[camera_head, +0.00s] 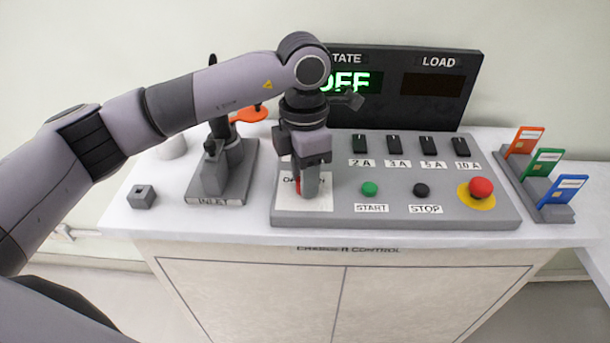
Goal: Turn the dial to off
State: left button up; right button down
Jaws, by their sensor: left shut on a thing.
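My left gripper (309,184) points down at the left end of the grey control panel (395,217). It is shut on the dial (298,186), of which only a bit of red shows beside the fingers. The fingers hide the rest of the dial and most of the lettering on its white plate (319,202), so I cannot tell which way the dial points. The dark display (432,107) behind the panel reads OFF in green under STATE, and its LOAD window is dark. My right gripper is not in view.
The panel also has a green START button (370,188), a black STOP button (421,190), a red mushroom button (481,188) and several black switches (394,145). The INLET fixture (214,178) stands left of the panel. Coloured cards (545,163) stand in a rack at right.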

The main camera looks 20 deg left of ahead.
pick_arm(q)
jog(key=shift+n, duration=0.4)
jog(key=o, duration=1)
jog(key=shift+o, duration=0.2)
jog(key=shift+w+r, duration=0.1)
jog(key=shift+r, duration=3.55)
